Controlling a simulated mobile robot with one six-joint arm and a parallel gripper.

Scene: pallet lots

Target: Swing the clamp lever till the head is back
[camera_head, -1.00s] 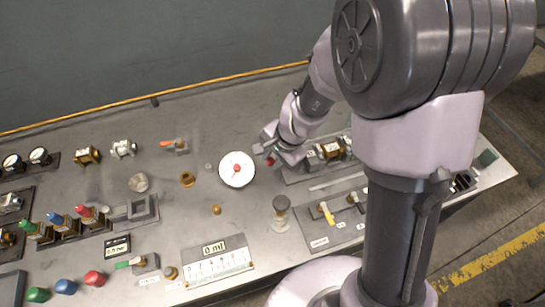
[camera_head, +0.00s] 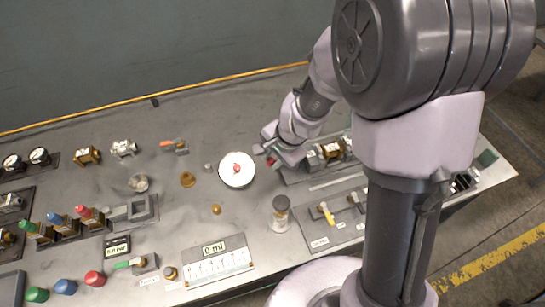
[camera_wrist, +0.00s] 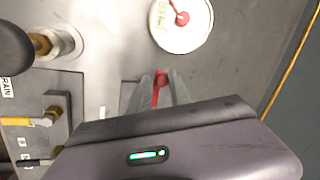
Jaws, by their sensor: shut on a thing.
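My gripper (camera_wrist: 160,84) is shut on a slim red lever handle (camera_wrist: 160,78), which shows between its two grey fingers in the wrist view. In the head view my gripper (camera_head: 268,145) is over the bench, just right of a round white disc. A little red of the handle (camera_head: 271,161) shows below the fingers there. The clamp's head and pivot cannot be made out, as my gripper and wrist cover that spot. A fixture with brass and dark parts (camera_head: 330,151) stands on a plate right of my gripper.
The white disc (camera_head: 237,177) with a red centre piece is close to my gripper. A glass-like cylinder (camera_head: 281,218) and a plate with a yellow-handled valve (camera_head: 326,213) are in front. Several valves and buttons fill the left. Bare bench lies behind the disc.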

